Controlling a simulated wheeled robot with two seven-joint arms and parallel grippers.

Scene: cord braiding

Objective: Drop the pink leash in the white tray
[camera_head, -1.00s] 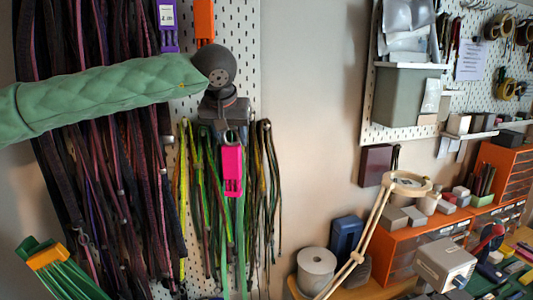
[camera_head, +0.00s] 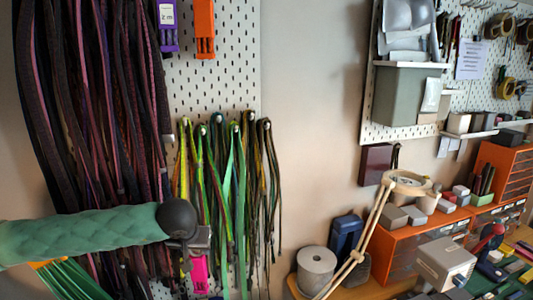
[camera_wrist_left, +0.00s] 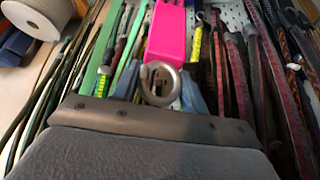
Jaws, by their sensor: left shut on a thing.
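My left gripper (camera_head: 187,258) is at the lower left of the head view, in front of the hanging cords. It is shut on the pink leash (camera_head: 200,274), whose bright pink tag hangs just below the jaws. In the left wrist view the pink tag (camera_wrist_left: 167,35) lies beyond the jaw edge (camera_wrist_left: 155,118), with a metal ring (camera_wrist_left: 160,84) at its near end by the jaws. The rest of the leash is hard to tell from the cords behind. I cannot make out a white tray for certain. My right gripper is not in view.
Yellow and green leashes (camera_head: 238,180) and dark purple straps (camera_head: 90,110) hang on the pegboard (camera_head: 210,90). A wooden bench with a white spool (camera_head: 316,268) and orange drawer units (camera_head: 405,240) stands at the right. The wall between is bare.

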